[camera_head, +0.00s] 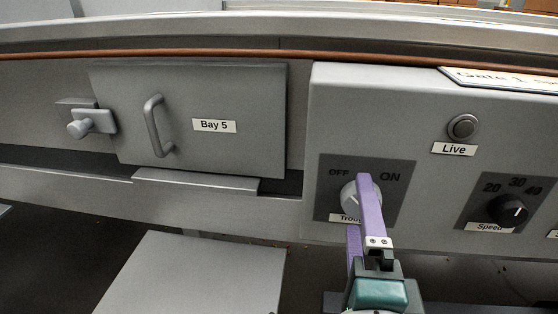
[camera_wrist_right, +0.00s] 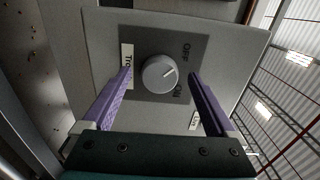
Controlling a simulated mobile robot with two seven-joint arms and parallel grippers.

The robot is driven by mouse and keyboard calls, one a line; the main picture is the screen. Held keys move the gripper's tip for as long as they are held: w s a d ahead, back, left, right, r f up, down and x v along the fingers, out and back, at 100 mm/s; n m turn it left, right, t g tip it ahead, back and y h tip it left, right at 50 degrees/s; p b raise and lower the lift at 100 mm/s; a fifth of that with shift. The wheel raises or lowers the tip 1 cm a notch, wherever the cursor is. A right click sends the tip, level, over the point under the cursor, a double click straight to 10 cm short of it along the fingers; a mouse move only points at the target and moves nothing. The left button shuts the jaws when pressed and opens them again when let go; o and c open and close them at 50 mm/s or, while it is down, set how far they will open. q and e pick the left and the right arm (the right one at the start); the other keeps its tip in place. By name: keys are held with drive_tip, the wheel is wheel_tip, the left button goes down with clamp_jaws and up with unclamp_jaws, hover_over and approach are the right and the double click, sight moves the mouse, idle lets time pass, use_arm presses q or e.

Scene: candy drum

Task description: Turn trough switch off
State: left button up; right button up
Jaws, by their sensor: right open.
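The trough switch is a round light-grey knob (camera_head: 348,195) on a dark plate marked OFF and ON, on the grey control box. My right gripper (camera_head: 360,203) is at the knob with purple fingers, one of them covering part of the knob and its label in the head view. In the right wrist view the knob (camera_wrist_right: 158,76) lies between the open fingertips (camera_wrist_right: 160,73), with a gap visible on each side. My left gripper is not in view.
A dark Speed knob (camera_head: 509,210) and a round Live button (camera_head: 462,127) are on the same box, right of the switch. A Bay 5 door (camera_head: 225,155) with a handle (camera_head: 155,128) and a latch knob (camera_head: 82,128) are to the left.

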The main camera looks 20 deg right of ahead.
drive_tip(key=v, duration=0.9)
drive_tip(key=shift+s, duration=0.1)
